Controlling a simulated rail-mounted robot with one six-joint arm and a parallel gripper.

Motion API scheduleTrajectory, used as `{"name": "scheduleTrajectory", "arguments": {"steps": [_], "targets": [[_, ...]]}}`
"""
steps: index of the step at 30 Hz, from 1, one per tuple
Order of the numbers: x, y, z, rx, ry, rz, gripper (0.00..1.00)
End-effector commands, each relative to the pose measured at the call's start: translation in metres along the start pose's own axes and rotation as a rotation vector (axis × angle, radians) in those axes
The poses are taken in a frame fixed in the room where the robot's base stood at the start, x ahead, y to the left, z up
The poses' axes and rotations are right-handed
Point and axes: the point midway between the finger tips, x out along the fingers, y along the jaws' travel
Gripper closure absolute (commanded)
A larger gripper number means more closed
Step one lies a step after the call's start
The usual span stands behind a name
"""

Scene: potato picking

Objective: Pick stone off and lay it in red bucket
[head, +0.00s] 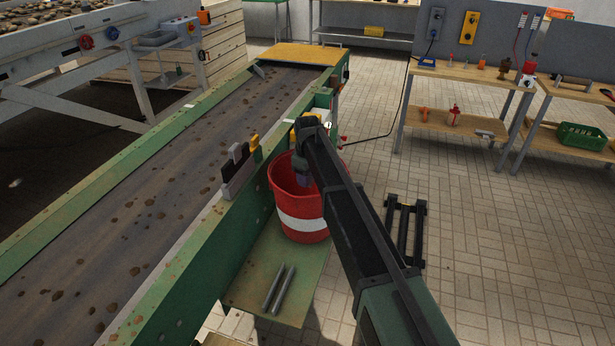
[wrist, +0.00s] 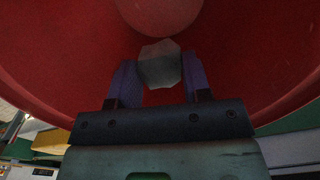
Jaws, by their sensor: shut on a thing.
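The stone (wrist: 160,64) is pale grey and angular, and it shows in the wrist view between the two fingers. My gripper (wrist: 159,76) is shut on it. The red bucket (head: 301,208) with a white band stands beside the green conveyor in the head view. Its red inner wall (wrist: 60,65) surrounds the stone and fingers in the wrist view. My gripper points down into the bucket's mouth, and my arm covers the bucket's right part in the head view. The fingertips and stone are hidden there. I cannot tell how far the stone is above the bucket's bottom.
The conveyor belt (head: 150,190) has dark soil spots, with a green side rail between it and the bucket. Two metal bars (head: 278,288) lie on the green platform in front of the bucket. A dark rack (head: 405,230) is on the tiled floor to the right. Workbenches stand behind.

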Motion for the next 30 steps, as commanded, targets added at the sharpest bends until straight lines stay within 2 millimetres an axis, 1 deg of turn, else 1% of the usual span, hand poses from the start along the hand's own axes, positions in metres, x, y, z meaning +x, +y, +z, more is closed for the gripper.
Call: {"name": "scheduleTrajectory", "arguments": {"steps": [1,30], "targets": [[0.005,0.0,0.0,0.0,0.0,0.0,0.81],[0.054,0.0,0.0,0.0,0.0,0.0,0.81]]}}
